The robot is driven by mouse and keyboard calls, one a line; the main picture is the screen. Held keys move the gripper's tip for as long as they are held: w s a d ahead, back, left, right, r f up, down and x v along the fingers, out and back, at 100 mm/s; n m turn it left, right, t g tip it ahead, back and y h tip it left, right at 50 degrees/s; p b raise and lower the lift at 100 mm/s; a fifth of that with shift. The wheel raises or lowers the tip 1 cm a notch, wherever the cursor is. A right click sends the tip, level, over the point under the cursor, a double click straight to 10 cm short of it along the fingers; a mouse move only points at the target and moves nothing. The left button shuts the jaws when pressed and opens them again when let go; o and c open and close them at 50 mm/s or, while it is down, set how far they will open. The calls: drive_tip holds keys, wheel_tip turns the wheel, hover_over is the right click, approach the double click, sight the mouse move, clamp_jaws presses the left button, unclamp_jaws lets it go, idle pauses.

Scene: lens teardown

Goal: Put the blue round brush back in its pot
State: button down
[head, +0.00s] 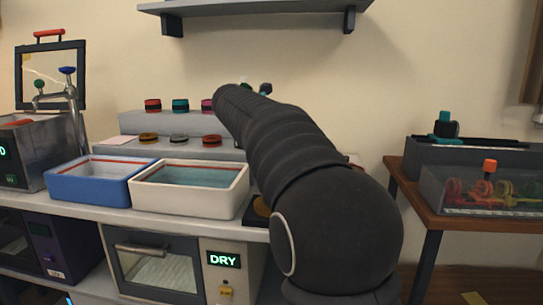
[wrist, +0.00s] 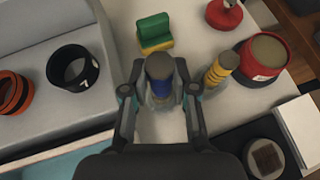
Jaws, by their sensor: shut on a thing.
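In the wrist view my gripper (wrist: 159,94) is shut on the blue round brush (wrist: 159,69), which has a grey round top and a blue band. The brush stands between the two fingers, seen from above. Something pale and see-through shows around its lower part. I cannot tell whether this is its pot or whether the brush touches the surface below. In the head view my arm hides the gripper and the brush.
Beside the brush stand a yellow-ringed piece (wrist: 218,70), a red tub (wrist: 262,57), a green-and-yellow sponge (wrist: 154,32) and a red-based piece (wrist: 224,13). A black ring (wrist: 73,68) and an orange ring (wrist: 14,92) lie left. A white basin (head: 190,194) holds liquid.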

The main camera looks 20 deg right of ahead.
drive_tip(key=shift+f+b, duration=0.45)
drive_tip(key=shift+f, duration=1.5)
drive_tip(key=shift+a+f, duration=0.1)
drive_tip(key=shift+f, duration=0.05)
drive_tip(key=c, duration=0.9)
unclamp_jaws()
drive_tip(key=v, duration=1.2)
drive_tip(key=shift+s, duration=0.1)
